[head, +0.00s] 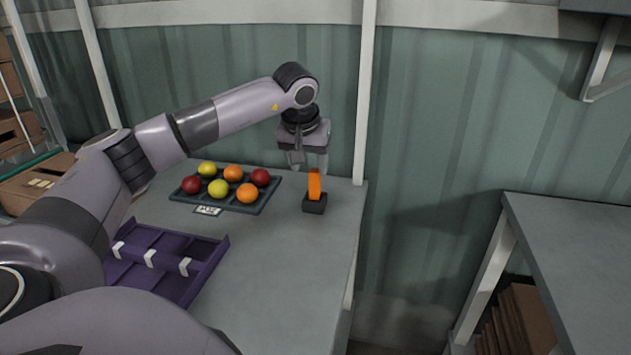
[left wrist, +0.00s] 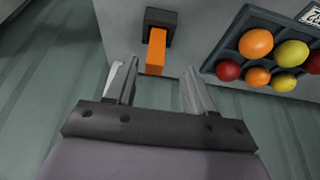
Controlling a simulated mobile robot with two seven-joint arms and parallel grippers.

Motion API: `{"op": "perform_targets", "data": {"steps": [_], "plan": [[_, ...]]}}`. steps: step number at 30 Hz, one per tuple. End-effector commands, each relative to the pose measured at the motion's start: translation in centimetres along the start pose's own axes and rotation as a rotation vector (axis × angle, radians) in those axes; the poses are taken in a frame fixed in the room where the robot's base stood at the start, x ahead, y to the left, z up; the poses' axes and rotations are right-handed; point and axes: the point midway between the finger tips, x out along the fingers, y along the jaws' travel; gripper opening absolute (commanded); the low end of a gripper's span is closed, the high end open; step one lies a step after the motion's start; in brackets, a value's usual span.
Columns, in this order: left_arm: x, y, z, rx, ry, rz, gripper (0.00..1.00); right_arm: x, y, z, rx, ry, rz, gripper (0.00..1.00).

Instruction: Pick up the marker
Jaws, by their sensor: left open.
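The marker (head: 315,184) is an orange block-like piece standing upright in a small dark holder (head: 314,206) near the right edge of the table. In the left wrist view, the marker (left wrist: 156,52) and its dark holder (left wrist: 160,18) lie ahead of the jaws, a little left of the middle between them. My left gripper (head: 308,167) is above the marker with its fingers pointing down. In the left wrist view, the left gripper (left wrist: 158,85) has its fingers apart with nothing held. My right gripper is not in view.
A purple divided crate (head: 215,258) lies nearer. The table (head: 290,265) is bare in front of the holder. Another table (head: 580,240) stands at the right.

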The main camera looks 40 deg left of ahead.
Motion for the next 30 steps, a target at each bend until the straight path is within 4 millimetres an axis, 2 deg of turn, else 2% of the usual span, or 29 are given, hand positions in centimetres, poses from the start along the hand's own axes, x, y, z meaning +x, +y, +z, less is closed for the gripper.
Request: {"op": "perform_targets", "data": {"steps": [4, 7, 21, 29, 30], "plan": [[0.1, -0.2, -0.1, 0.002, 0.001, -0.005, 0.53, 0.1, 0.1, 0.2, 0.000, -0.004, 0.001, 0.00], [0.9, -0.1, 0.0, 0.003, 0.000, -0.005, 0.53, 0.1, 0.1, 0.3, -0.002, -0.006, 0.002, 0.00], [6.8, 0.7, -0.2, 0.002, 0.000, -0.005, 0.53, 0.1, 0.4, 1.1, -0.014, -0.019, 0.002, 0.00], [7.1, 0.7, -0.2, 0.002, 0.002, -0.004, 0.53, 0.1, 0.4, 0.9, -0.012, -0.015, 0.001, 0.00], [7.1, 0.7, -0.2, 0.002, 0.002, -0.004, 0.47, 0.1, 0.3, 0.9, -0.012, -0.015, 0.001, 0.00]]}}
